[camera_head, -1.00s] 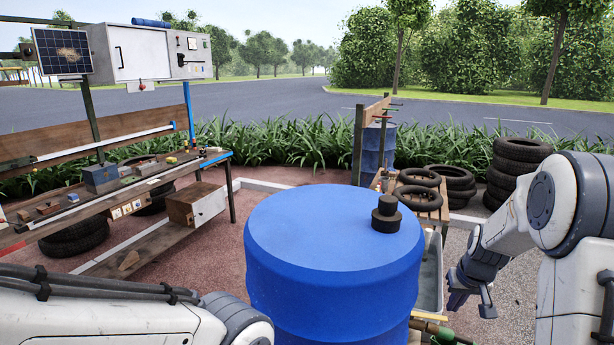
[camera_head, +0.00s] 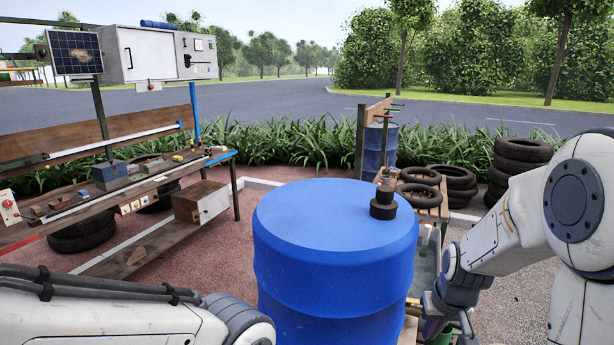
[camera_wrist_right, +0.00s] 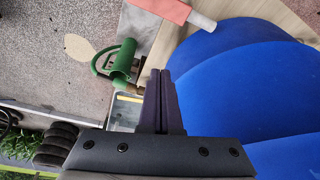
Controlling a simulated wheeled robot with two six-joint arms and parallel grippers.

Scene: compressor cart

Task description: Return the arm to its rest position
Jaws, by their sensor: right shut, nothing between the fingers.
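My right gripper (camera_head: 447,328) is low in the head view, close to the right side of the big blue drum (camera_head: 330,240). In the right wrist view its two dark fingers (camera_wrist_right: 163,78) are together with nothing between them. The blue drum also fills the right of that view (camera_wrist_right: 225,85), beside the fingers; I cannot tell whether they touch. My left arm crosses the lower left of the head view, and its gripper is out of the picture.
A green clamp-like part (camera_wrist_right: 122,68) lies near the fingers, with a red-and-white piece (camera_wrist_right: 165,8) beyond. A dark stacked cap (camera_head: 383,204) sits on the drum. A wooden workbench (camera_head: 215,158) stands left and stacked tires (camera_head: 515,160) right. Paving between bench and drum is clear.

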